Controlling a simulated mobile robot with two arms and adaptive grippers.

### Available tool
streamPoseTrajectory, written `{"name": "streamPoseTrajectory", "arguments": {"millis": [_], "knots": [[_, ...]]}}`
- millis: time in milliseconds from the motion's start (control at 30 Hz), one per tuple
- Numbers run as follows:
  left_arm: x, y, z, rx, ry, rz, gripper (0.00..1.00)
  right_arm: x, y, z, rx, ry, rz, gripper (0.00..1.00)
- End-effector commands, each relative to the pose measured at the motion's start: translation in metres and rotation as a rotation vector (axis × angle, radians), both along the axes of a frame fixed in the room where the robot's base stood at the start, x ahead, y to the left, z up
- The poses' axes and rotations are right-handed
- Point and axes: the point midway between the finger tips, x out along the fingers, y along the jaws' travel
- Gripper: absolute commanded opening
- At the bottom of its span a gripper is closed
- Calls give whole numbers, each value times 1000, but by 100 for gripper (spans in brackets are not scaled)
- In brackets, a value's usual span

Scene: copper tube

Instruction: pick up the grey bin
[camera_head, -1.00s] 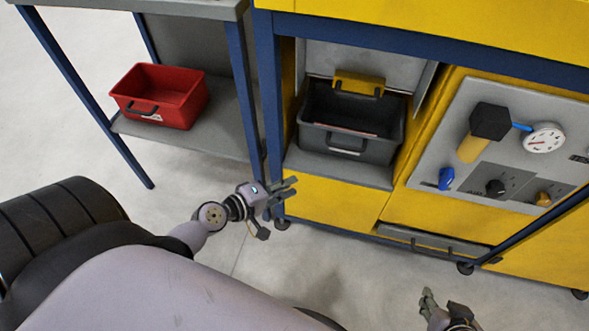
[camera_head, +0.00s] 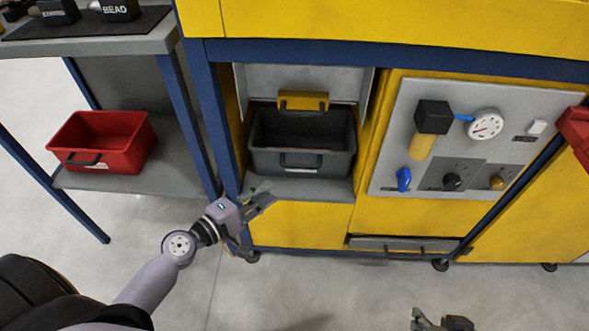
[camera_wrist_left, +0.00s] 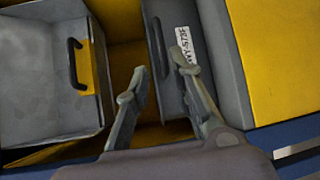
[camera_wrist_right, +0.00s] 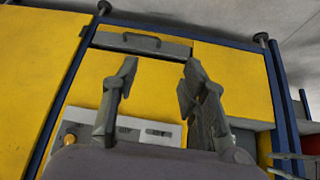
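The grey bin (camera_head: 270,162) stands upright in an open bay of the yellow cabinet, its dark handle on the front wall. My left gripper (camera_head: 264,208) is open and empty, low and left in front of the bin, apart from it. In the left wrist view the bin's labelled front wall (camera_wrist_left: 205,75) and handle show beyond the spread fingers (camera_wrist_left: 165,78). My right gripper (camera_head: 440,320) is at the bottom edge of the head view. In the right wrist view its fingers (camera_wrist_right: 158,78) are apart with nothing between them.
A raised grey flap with a yellow handle (camera_head: 303,100) hangs above the bin. A blue post (camera_head: 207,120) stands left of the bay. A red bin (camera_head: 125,148) sits on the left shelf. A control panel (camera_head: 470,155) is on the right. The floor in front is clear.

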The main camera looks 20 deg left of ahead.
Motion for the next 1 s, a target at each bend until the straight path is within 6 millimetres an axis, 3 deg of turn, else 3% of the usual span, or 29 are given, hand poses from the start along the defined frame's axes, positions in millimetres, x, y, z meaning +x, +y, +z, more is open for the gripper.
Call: {"name": "streamPoseTrajectory", "arguments": {"millis": [300,700,1000], "knots": [[58,-25,-7,-1,-4,1,21,-50,-15,-11,-47,230,-19,40],[119,-52,-20,0,-1,1,21,-46,-14,-12,-43,213,-17,40],[132,-59,-22,0,0,1,21,-39,-12,-11,-37,180,-15,40]]}}
